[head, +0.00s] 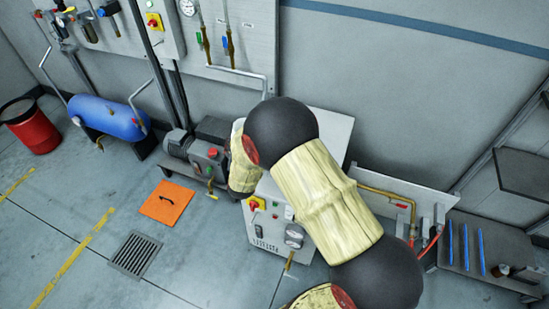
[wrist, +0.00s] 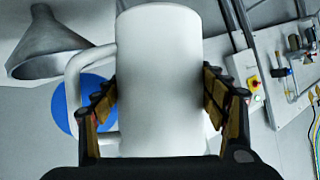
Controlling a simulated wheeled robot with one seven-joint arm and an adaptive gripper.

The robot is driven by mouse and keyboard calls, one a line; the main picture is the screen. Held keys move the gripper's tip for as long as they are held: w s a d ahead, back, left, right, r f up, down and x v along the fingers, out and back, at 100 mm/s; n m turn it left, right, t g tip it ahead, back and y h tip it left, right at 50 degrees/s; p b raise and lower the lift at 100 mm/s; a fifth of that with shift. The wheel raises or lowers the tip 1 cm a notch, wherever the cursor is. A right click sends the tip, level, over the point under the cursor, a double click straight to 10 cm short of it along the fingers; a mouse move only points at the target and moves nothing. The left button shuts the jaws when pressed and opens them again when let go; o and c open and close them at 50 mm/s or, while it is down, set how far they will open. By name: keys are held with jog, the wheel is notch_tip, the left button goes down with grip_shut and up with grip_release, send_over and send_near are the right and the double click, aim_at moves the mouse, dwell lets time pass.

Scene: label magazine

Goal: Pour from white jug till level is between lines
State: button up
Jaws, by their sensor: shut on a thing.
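The white jug (wrist: 160,80) fills the middle of the wrist view, with its handle (wrist: 75,95) on the left. My gripper (wrist: 160,100) is shut on the jug, one finger on each side of its body. A grey metal funnel (wrist: 45,45) shows at the upper left of the wrist view, beside the jug. No level lines show in either view. In the head view my arm hides the gripper and the jug.
In the head view a white machine cabinet (head: 266,226) stands behind my arm, with a pump (head: 205,155) to its left. A blue tank (head: 108,117), a red bin (head: 30,128) and an orange plate (head: 168,203) are further left. The left floor is mostly clear.

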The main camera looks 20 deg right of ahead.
jog(key=r+m+b, duration=0.1)
jog(key=d+r+m+t+y+b, duration=0.1)
jog(key=b, duration=0.1)
jog(key=d+m+y+b, duration=0.1)
jog(key=m, duration=0.1)
jog(key=shift+s+r+t, duration=0.3)
jog(key=shift+r, duration=0.1)
jog(key=shift+m+y+b, duration=0.5)
jog(key=shift+m+b, duration=0.1)
jog(key=shift+b, duration=0.9)
jog(key=shift+d+f+m+t+y+b, duration=0.15)
jog(key=shift+m+t+b, duration=0.25)
jog(key=shift+b, duration=0.8)
jog(key=shift+d+r+m+t+y+b, duration=0.15)
jog(key=shift+m+b, duration=0.45)
jog(key=shift+b, duration=0.6)
jog(key=shift+m+t, duration=0.25)
jog(key=shift+m, duration=0.05)
jog(key=shift+s+d+r+m, duration=0.1)
jog(key=shift+r+m, duration=0.1)
jog(key=shift+m, duration=0.1)
